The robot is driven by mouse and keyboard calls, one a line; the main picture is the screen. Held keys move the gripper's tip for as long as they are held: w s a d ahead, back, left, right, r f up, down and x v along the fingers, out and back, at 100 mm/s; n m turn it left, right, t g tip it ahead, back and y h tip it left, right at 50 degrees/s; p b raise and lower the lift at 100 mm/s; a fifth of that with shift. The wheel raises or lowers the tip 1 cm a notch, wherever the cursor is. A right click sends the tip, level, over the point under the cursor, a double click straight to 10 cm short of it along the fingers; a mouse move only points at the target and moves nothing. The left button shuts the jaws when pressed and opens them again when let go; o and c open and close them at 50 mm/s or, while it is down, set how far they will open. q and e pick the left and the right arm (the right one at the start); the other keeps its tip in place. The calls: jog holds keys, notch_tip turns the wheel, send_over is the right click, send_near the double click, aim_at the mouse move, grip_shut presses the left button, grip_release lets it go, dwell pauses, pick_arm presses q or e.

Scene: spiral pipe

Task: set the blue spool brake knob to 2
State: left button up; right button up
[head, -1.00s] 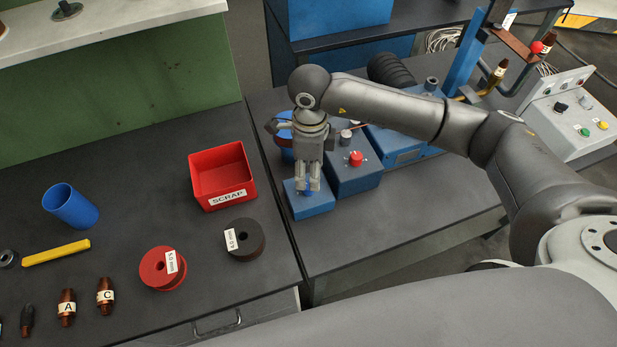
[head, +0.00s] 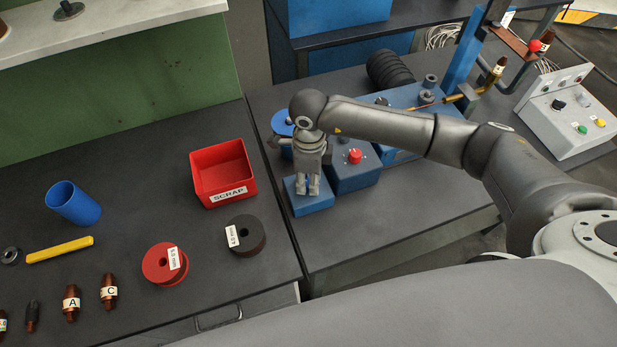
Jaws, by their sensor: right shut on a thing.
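My right gripper (head: 308,190) points down over a small blue block (head: 318,205) near the left edge of the machine table. Its fingers are shut on the blue spool brake knob, which they hide almost wholly. The knob's pointer and scale cannot be read from here. A blue spool holder (head: 281,123) shows partly behind the gripper's wrist. My left gripper is out of view.
A blue-grey box with a red knob (head: 355,156) stands close right of the gripper. A red SCRAP bin (head: 202,197) is to the left. Behind are a black ribbed coil (head: 390,71) and a grey control box (head: 572,125). The table front is clear.

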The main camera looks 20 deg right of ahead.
jog(key=shift+c, duration=0.5)
jog(key=shift+f+m+b, duration=0.1)
jog(key=shift+m+b, duration=0.6)
jog(key=shift+m, duration=0.3)
jog(key=m+b, duration=0.1)
jog(key=m, duration=0.2)
jog(key=shift+m+b, duration=0.3)
jog(key=shift+b, duration=0.05)
jog(key=m+b, duration=0.1)
jog(key=m, duration=0.2)
jog(key=shift+m+t+b, duration=0.3)
jog(key=shift+m+b, duration=0.3)
jog(key=shift+m, duration=1)
jog(key=o, duration=1.1)
jog(key=shift+c, duration=0.2)
